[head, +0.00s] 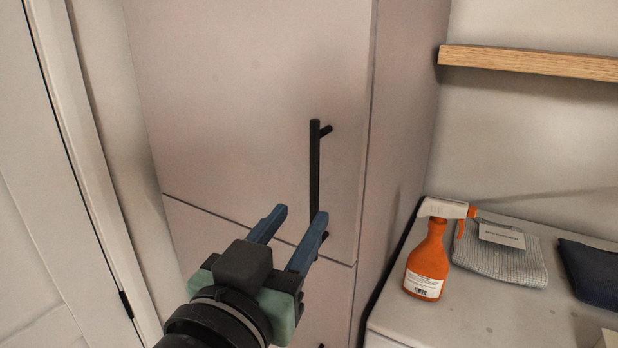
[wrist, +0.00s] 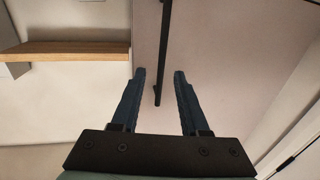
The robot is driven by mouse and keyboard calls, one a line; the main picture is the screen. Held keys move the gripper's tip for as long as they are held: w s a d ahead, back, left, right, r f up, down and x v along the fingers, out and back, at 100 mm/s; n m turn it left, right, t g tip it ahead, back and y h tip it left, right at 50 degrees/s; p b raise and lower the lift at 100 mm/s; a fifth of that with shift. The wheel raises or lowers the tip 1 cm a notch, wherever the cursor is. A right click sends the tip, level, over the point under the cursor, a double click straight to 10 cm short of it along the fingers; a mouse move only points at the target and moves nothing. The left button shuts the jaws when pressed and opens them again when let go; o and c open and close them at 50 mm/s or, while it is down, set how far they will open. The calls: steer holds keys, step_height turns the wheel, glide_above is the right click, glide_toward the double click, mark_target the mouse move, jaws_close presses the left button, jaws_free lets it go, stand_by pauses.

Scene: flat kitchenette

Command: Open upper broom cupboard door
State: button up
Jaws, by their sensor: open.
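The upper broom cupboard door (head: 240,90) is a pale flat panel and is shut. Its black vertical bar handle (head: 314,165) is near the door's right edge. My gripper (head: 302,216) is open and empty, in front of the lower end of the handle in the head view. In the wrist view, the handle (wrist: 165,45) runs down from the top and its end lies between the two blue fingertips (wrist: 160,74), apart from both. How far the fingers are from the door is hard to tell.
A lower door (head: 215,236) sits beneath a seam. To the right, a counter (head: 470,310) holds an orange spray bottle (head: 428,262), a folded grey cloth (head: 500,258) and a dark cloth (head: 595,270). A wooden shelf (head: 530,62) is above. A white door frame (head: 85,150) stands left.

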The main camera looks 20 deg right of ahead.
mark_target(313, 195)
steer(key=p+x, duration=0.2)
steer(key=x, duration=0.5)
steer(key=shift+w+d, duration=0.1)
steer(key=shift+w, duration=0.25)
jaws_close()
stand_by(1.0)
